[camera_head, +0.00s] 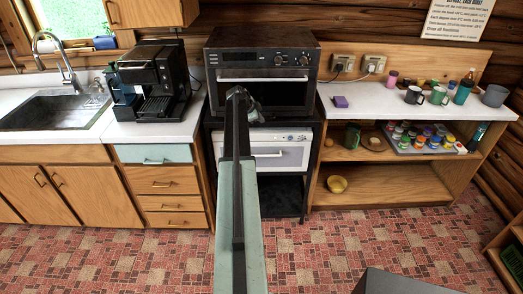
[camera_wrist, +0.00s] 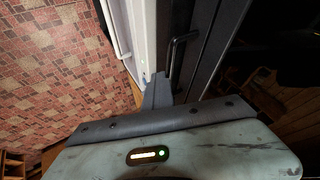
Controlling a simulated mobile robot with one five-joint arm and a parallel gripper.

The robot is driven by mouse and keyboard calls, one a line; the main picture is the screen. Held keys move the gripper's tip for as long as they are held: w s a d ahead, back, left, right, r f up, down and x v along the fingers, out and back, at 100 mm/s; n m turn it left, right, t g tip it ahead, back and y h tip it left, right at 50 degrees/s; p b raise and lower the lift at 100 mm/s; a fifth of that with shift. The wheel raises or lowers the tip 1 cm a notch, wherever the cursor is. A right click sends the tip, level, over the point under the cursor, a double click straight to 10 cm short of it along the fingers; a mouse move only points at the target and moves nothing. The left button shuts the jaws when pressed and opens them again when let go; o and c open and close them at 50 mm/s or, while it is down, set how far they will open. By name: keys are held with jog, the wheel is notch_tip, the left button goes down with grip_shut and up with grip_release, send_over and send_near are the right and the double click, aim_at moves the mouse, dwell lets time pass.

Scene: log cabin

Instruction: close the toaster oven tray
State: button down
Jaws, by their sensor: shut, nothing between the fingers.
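A black oven (camera_head: 285,45) with knobs and a display stands upright behind my arm; its front handle (camera_head: 235,80) runs across the door. A white-fronted oven (camera_head: 290,150) with a white handle (camera_head: 268,155) sits below it. My gripper (camera_head: 251,108) is in front of the black oven's lower front and hides part of both fronts. In the wrist view, the shut gripper (camera_wrist: 158,92) points at the gap between the white front (camera_wrist: 142,35) and the dark front (camera_wrist: 208,45), close to a dark handle (camera_wrist: 175,52). No tray can be made out; contact is unclear.
A coffee machine (camera_head: 153,80) stands on the counter to the left, by the sink (camera_head: 52,110). Right of the ovens, an open wooden shelf unit (camera_head: 400,185) holds mugs and several jars. The tiled floor (camera_head: 120,260) in front is mostly clear.

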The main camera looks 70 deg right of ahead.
jog(key=shift+d+r, duration=0.15)
jog(key=shift+d, duration=0.1)
jog(key=a+r+p, duration=0.6)
jog(key=a+p, duration=0.1)
jog(key=a, duration=0.3)
jog(key=shift+w+a+r, duration=0.2)
jog(key=shift+w+r, duration=0.05)
jog(key=shift+r, duration=0.05)
